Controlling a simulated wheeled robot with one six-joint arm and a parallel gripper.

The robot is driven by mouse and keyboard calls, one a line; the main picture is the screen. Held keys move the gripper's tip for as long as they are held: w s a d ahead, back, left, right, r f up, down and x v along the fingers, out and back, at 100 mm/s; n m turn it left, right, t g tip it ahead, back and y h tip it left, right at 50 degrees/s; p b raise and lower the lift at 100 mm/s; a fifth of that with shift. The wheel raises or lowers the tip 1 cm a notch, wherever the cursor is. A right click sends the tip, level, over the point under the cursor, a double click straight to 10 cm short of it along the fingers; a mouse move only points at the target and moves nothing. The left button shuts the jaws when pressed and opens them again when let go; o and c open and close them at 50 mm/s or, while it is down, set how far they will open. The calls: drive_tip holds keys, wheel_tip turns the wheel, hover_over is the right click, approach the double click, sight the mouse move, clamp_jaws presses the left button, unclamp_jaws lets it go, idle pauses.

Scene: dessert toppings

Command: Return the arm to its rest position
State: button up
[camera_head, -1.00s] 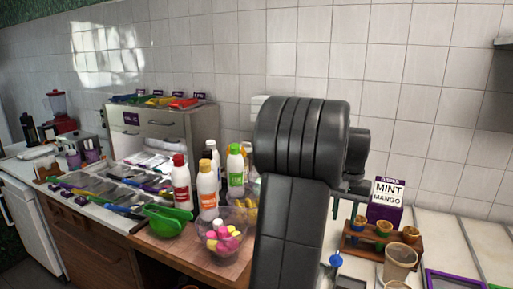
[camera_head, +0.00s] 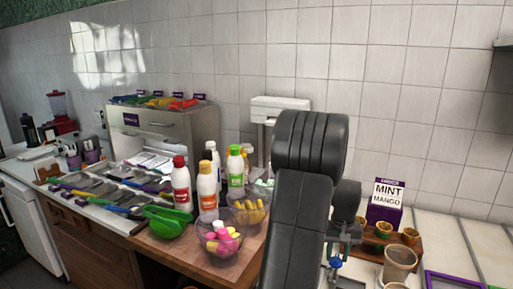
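My dark grey arm (camera_head: 300,200) stands up from the bottom edge right of centre and bends over at the top. Its wrist hangs to the right of the upper link. Part of my gripper (camera_head: 345,243) shows small below the wrist, above the right counter and left of the wooden cone holder (camera_head: 407,246). Its fingers are too small and overlapped to show whether they are apart or closed. I make out no object held in it.
A blue-topped item (camera_head: 336,262) is close to my gripper.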

drive_tip(key=n, duration=0.3)
drive_tip(key=shift+n, duration=0.4)
drive_tip(key=n, duration=0.4)
drive_tip(key=shift+r, duration=0.15)
